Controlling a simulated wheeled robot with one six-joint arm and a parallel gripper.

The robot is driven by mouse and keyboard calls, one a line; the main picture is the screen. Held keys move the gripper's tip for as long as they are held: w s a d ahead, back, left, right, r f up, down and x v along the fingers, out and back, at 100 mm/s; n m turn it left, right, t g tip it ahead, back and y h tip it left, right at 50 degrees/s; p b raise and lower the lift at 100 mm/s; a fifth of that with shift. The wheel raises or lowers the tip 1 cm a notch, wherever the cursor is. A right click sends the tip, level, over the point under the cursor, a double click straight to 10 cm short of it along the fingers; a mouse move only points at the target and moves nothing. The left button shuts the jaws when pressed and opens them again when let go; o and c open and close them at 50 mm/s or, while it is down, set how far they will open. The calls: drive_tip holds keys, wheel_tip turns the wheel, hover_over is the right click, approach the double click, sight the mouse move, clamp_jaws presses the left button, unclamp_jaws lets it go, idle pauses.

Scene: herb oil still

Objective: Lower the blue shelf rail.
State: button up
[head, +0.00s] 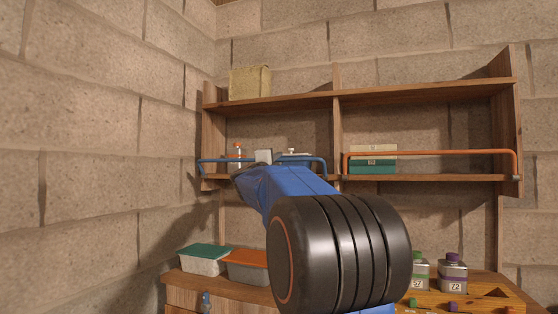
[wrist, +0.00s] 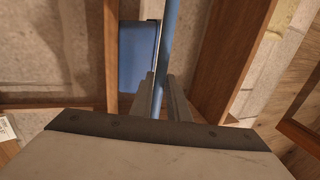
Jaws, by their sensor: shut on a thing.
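The blue shelf rail (head: 213,160) runs across the front of the left bay of the lower shelf in the head view. It is raised a little above the board, and my arm hides its middle. In the wrist view the rail (wrist: 172,30) runs down between the fingers of my gripper (wrist: 164,98). My gripper is shut on the rail. In the head view my arm mostly hides the fingers.
A bottle with an orange top (head: 238,156) and pale containers stand behind the blue rail. An orange rail (head: 440,152) crosses the right bay before a teal box (head: 371,167). Below are lidded tubs (head: 204,262) and bottles (head: 453,274). A stone wall stands close at left.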

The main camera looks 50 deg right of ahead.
drive_tip(key=shift+o, duration=0.3)
drive_tip(key=shift+v, duration=0.95)
drive_tip(key=shift+s+a+f, duration=0.15)
drive_tip(key=shift+a+f, duration=0.15)
drive_tip(key=shift+f, duration=0.2)
drive_tip(key=shift+s+a+f, duration=0.15)
drive_tip(key=shift+a+f, duration=0.15)
drive_tip(key=shift+f, duration=0.2)
drive_tip(key=shift+c, duration=0.5)
drive_tip(key=shift+s+a+f, duration=0.1)
drive_tip(key=shift+a+f, duration=0.05)
drive_tip(key=shift+f, duration=0.5)
drive_tip(key=shift+a+f, duration=0.15)
drive_tip(key=shift+f, duration=0.55)
drive_tip(key=o, duration=1)
drive_tip(key=shift+s+a+r, duration=0.5)
drive_tip(key=shift+s+a, duration=0.05)
drive_tip(key=shift+a, duration=0.8)
drive_tip(key=shift+s+a+r, duration=0.5)
drive_tip(key=shift+s+a, duration=0.1)
drive_tip(key=shift+a, duration=0.8)
drive_tip(key=shift+s+a+r, duration=0.5)
drive_tip(key=shift+s+a, duration=0.05)
drive_tip(key=shift+a, duration=0.8)
